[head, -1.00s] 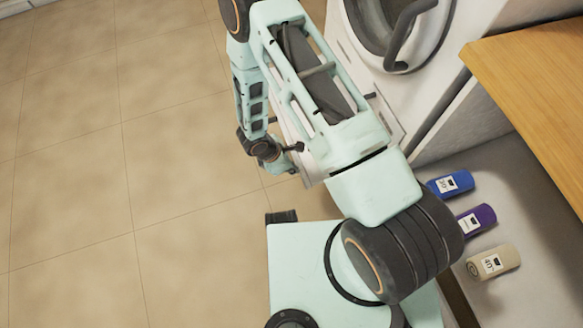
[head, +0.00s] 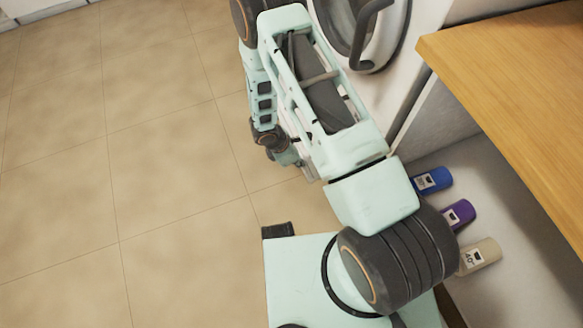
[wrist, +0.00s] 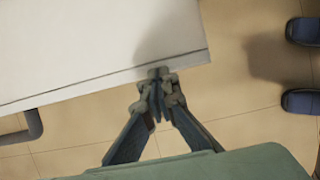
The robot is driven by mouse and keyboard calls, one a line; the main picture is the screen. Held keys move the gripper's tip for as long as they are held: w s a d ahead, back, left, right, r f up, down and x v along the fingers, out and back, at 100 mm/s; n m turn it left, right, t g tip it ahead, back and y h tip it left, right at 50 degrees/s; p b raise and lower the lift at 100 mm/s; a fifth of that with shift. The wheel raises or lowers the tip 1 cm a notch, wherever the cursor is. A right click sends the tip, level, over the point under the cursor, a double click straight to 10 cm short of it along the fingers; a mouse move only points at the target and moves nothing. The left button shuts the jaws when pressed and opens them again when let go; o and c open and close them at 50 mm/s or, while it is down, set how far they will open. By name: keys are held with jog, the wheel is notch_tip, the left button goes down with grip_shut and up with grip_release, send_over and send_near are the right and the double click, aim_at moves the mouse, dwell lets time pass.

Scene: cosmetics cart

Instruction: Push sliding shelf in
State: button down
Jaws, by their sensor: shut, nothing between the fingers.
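The sliding shelf (wrist: 80,45) shows in the wrist view as a flat white panel with a straight near edge. A dark bar handle (wrist: 25,130) shows beside it at the left. My gripper (wrist: 158,92) is shut and empty, with its fingertips at the panel's near edge. They seem to touch it, but the exact contact is unclear. The gripper's fingertips are not clear there.
A white front-loading machine (head: 425,30) stands at the top, beside a wooden counter (head: 510,80). Blue (head: 434,181), purple (head: 459,214) and beige (head: 478,256) bottles are on the right. Tiled floor (head: 70,200) is free on the left.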

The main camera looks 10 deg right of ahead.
jog(key=w+d+b, duration=0.1)
jog(key=d, duration=0.3)
jog(key=w+d, duration=0.1)
jog(key=d, duration=0.4)
jog(key=w+d+b, duration=0.1)
jog(key=w+d, duration=0.1)
jog(key=d, duration=0.3)
jog(key=shift+d+b, duration=0.15)
jog(key=shift+b, duration=0.15)
